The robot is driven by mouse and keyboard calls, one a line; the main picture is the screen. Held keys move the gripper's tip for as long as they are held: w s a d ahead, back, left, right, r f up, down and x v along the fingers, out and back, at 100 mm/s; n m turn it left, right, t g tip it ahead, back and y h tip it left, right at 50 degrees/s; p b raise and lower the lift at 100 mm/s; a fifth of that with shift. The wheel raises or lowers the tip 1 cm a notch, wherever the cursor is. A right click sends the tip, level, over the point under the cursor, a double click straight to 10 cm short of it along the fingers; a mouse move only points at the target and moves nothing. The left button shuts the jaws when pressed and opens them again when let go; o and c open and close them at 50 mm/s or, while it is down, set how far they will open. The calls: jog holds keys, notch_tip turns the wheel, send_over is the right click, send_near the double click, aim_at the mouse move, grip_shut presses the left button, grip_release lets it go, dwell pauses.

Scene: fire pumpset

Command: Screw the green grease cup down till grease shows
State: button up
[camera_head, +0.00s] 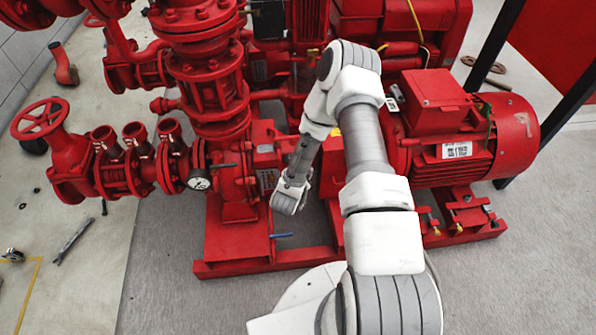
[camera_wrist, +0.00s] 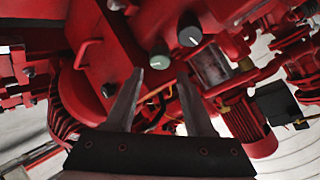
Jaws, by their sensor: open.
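In the wrist view, two round caps stand out from the red pump body (camera_wrist: 120,50). A green-grey cap (camera_wrist: 160,58) sits just beyond and between my fingertips, and a darker cap with a white mark (camera_wrist: 190,35) is farther up and to the right. The green-grey one looks like the grease cup; I see no grease at it. My gripper (camera_wrist: 160,74) is open, its fingers apart and with nothing held between them. In the head view, my wrist is low in front of the pump; the fingers and both caps cannot be made out there.
The red motor (camera_head: 460,130) stands right of my arm. A pressure gauge (camera_head: 199,182) and a valve with a handwheel (camera_head: 40,118) are left. A blue-handled lever (camera_head: 281,235) sticks out low near my wrist. The red base frame (camera_head: 235,267) runs below; floor in front is clear.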

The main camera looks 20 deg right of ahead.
jog(key=p+v, duration=0.2)
jog(key=v, duration=0.7)
jog(key=shift+s, duration=0.2)
